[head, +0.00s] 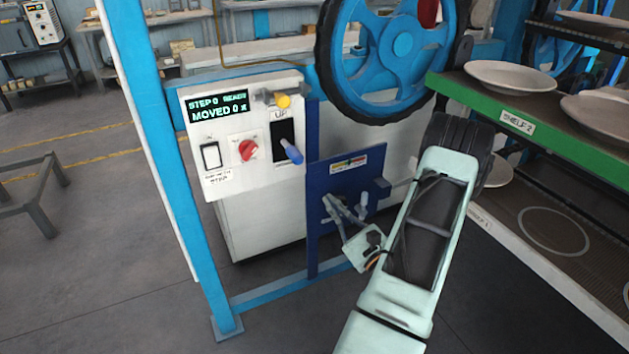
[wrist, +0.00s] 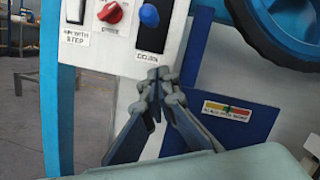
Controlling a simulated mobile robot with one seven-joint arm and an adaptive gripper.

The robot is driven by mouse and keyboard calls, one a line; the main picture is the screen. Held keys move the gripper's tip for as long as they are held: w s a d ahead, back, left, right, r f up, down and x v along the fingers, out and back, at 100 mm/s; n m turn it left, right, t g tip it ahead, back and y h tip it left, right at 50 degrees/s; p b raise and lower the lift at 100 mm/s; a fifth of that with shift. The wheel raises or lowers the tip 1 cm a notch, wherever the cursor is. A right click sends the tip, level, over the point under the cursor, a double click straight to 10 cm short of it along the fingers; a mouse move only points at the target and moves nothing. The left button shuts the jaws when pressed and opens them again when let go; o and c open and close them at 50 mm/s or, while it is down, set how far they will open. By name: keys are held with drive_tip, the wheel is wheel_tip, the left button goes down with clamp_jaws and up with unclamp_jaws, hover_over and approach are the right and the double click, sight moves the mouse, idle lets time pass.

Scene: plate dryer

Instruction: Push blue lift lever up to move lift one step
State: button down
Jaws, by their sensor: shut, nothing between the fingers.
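The blue lift lever (head: 292,150) sticks out of a black slot (head: 283,131) on the white control panel, with an UP label above the slot. Its knob sits toward the lower part of the slot in the head view. In the wrist view the lever (wrist: 149,15) is at the top edge, above a DOWN label. My gripper (head: 328,203) is shut and empty, below and to the right of the lever in the head view. In the wrist view its closed fingertips (wrist: 162,75) point up, just below the DOWN label and apart from the lever.
A blue wheel (head: 403,43) and a green shelf with plates (head: 514,76) stand to the right.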

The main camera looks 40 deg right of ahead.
sight(291, 150)
drive_tip(key=w+r+p, duration=0.1)
drive_tip(key=w+r, duration=0.4)
drive_tip(key=w, duration=0.4)
drive_tip(key=shift+w+a+r, duration=0.3)
drive_tip(key=shift+w+r, duration=0.05)
drive_tip(key=shift+w, duration=0.05)
